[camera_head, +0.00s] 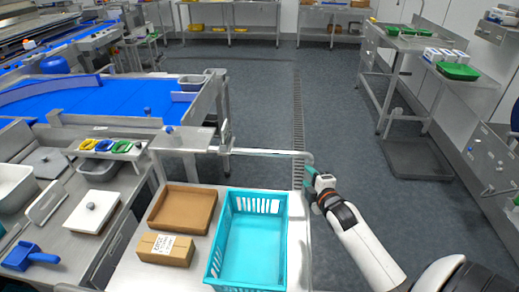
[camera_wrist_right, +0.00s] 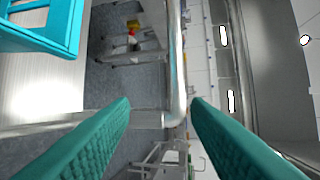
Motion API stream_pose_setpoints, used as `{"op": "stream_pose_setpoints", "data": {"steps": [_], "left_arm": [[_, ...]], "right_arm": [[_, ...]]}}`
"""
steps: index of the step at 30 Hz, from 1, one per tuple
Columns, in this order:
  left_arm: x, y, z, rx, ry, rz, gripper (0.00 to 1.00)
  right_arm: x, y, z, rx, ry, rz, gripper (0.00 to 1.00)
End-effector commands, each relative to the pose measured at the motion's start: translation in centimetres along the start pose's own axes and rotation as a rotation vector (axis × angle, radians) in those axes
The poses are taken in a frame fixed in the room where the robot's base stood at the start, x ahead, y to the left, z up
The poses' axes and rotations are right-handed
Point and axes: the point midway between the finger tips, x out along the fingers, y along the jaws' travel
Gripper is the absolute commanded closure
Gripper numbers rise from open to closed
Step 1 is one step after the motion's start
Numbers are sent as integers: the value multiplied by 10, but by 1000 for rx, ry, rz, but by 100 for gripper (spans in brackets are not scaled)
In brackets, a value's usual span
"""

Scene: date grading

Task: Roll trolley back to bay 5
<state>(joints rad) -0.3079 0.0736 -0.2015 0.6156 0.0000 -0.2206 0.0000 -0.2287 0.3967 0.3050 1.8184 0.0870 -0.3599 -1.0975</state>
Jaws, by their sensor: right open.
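The trolley (camera_head: 150,277) has a pale flat top and stands right in front of me. Its metal handle rail (camera_head: 262,152) runs along the far end and bends at the right corner. My right gripper (camera_head: 309,177) is at that right corner of the rail. In the right wrist view, the green fingers (camera_wrist_right: 160,108) are apart and the rail (camera_wrist_right: 180,80) shows between and beyond their tips; I cannot tell whether they touch it. The trolley carries a teal crate (camera_head: 285,240), a brown tray (camera_head: 182,209) and a labelled cardboard box (camera_head: 165,250). My left gripper is out of view. No bay number is readable.
A blue conveyor (camera_head: 90,97) stands at the far left, and a steel counter with a blue scoop (camera_head: 30,256) is at the near left. Steel tables (camera_head: 440,75) line the right, with a low dark platform (camera_head: 415,158) below. Grey floor (camera_head: 265,100) with a drain strip is clear ahead.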

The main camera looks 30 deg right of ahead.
Motion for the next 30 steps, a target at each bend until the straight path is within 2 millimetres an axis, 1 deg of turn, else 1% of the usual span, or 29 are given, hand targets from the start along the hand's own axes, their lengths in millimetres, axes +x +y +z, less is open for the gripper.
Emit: {"op": "stream_pose_setpoints", "data": {"steps": [1, 2, 5, 8, 13, 18, 21, 25, 30], "left_arm": [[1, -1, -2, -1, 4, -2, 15], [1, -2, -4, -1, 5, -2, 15], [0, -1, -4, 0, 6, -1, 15], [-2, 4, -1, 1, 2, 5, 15], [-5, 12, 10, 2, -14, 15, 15], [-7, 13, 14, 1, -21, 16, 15], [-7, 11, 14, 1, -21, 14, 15], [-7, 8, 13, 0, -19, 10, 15], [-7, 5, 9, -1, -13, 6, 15]], "right_arm": [[-1, -10, 0, -20, -3, -20, 57], [-1, -15, 1, -28, -4, -28, 57], [3, -21, 2, -39, -5, -39, 57], [16, -22, 1, -36, -4, -38, 57], [50, -23, 2, -34, -4, -37, 57], [83, -24, 2, -35, -5, -37, 57], [98, -23, 2, -34, -5, -35, 57], [111, -23, 2, -35, -5, -36, 57], [118, -23, 2, -35, -5, -35, 57]]}}
